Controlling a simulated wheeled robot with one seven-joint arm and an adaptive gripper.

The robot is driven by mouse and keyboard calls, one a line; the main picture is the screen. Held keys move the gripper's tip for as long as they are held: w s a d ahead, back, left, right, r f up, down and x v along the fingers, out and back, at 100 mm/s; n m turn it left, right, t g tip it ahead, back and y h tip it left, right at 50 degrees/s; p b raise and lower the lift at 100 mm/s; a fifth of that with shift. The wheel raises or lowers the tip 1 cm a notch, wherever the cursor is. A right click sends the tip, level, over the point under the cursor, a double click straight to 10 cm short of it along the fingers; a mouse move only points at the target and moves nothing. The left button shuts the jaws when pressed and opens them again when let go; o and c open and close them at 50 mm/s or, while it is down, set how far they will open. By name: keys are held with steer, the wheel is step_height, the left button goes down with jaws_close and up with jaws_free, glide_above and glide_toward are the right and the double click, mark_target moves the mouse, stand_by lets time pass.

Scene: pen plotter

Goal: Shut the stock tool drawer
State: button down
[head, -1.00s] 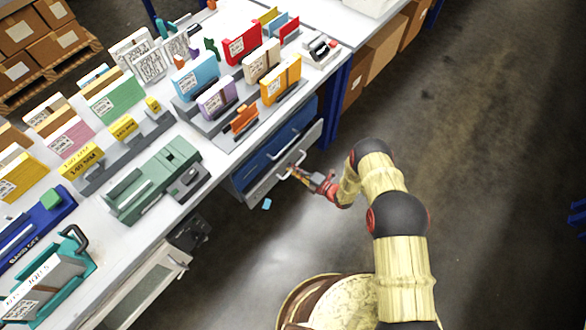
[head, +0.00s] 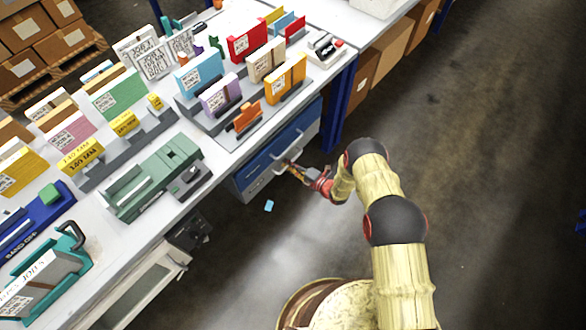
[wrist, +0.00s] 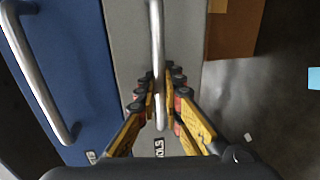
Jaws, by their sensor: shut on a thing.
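The stock tool drawer has a grey front (head: 258,184) and sits below a blue drawer front in the unit under the bench. In the head view its front is close to the unit; I cannot tell whether it is fully flush. In the wrist view the grey front (wrist: 128,30) bears a metal bar handle (wrist: 156,35) and a partly hidden label ending in "OLS" (wrist: 240,154). My gripper (wrist: 161,88) is shut on this handle, with a finger on either side. In the head view my gripper (head: 291,166) is at the drawer's handle, its fingertips small and partly hidden.
The blue drawer front (wrist: 75,60) with its own handle (wrist: 38,75) lies beside the grey one in the wrist view. A blue bench leg (head: 340,105) stands to the right. A small light-blue piece (head: 269,206) lies on the floor. The floor right of my arm is clear.

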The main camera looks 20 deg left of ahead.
steer(key=c, duration=2.2)
jaws_free()
steer(key=shift+w+a, duration=0.1)
steer(key=shift+a, duration=0.1)
steer(key=shift+d, duration=0.1)
steer(key=v, duration=1.2)
steer(key=shift+f, duration=0.1)
